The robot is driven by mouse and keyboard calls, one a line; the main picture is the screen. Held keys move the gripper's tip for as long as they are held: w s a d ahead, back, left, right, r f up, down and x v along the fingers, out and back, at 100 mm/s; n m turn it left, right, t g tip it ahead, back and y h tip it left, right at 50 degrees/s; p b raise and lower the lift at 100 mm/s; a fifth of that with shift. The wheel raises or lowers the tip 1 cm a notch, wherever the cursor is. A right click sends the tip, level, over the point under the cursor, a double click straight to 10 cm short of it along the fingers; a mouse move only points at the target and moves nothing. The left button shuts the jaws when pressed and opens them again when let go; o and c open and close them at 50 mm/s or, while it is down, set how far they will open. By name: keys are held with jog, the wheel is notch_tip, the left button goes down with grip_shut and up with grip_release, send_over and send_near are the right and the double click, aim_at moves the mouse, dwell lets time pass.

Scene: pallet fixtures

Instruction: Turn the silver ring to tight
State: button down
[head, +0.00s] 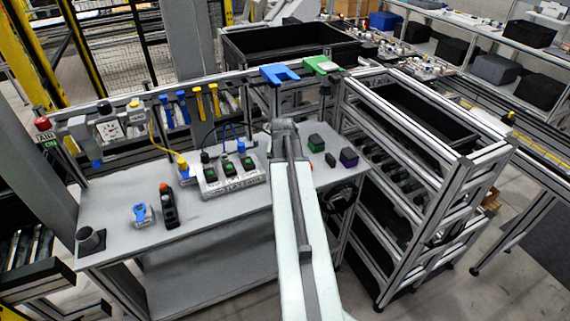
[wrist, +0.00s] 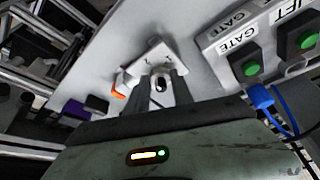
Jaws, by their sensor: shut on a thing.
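The silver ring (wrist: 161,81) shows in the wrist view as a small pale metal round with a dark centre. It sits on a white plate (wrist: 158,52) with dark marks, on the grey bench top. My gripper (wrist: 161,95) has one finger on each side of the ring and is shut on it. Which way the ring is turned I cannot tell, as the marks are too small to read. In the head view my arm reaches over the bench and hides the ring and its plate.
A control box (head: 228,178) with green buttons stands left of my arm; a blue cable (wrist: 262,98) is close in the wrist view.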

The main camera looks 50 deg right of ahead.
jog(key=m+g, duration=0.1)
jog(key=m, duration=0.1)
jog(key=m+g, duration=0.1)
jog(key=m, duration=0.2)
jog(key=shift+w+a+m+h, duration=0.2)
jog(key=shift+m+h, duration=0.1)
jog(key=shift+h, duration=0.1)
dwell(0.4)
jog(key=c, duration=1.1)
grip_release()
jog(key=p+v, duration=0.7)
jog(key=shift+r, duration=0.4)
jog(key=shift+a, duration=0.15)
